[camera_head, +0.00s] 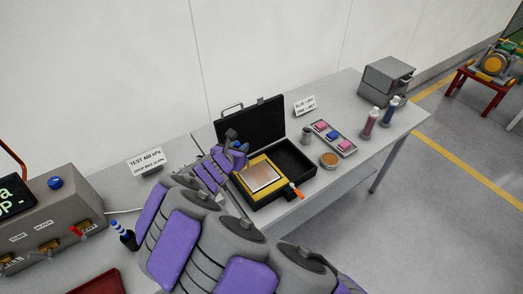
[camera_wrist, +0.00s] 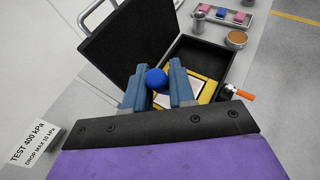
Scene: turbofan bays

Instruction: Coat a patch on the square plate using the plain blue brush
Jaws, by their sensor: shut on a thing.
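The square plate (camera_head: 263,178), with a coppery-grey face, lies on a yellow surround in the left part of an open black case (camera_head: 266,207). My gripper (camera_wrist: 157,88) is shut on the plain blue brush (camera_wrist: 156,79), of which a round blue end shows between the fingers. In the head view my gripper (camera_head: 232,157) is at the plate's far left edge, over the case. The brush's bristles are hidden, so I cannot tell whether they touch the plate. The fingers cover much of the plate in the wrist view (camera_wrist: 196,88).
Right of the case are a grey cup (camera_head: 306,135), a round tin (camera_head: 329,160), a tray of pads (camera_head: 348,149) and bottles (camera_head: 370,124). A blue-and-white striped handle (camera_head: 121,232) stands at left.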

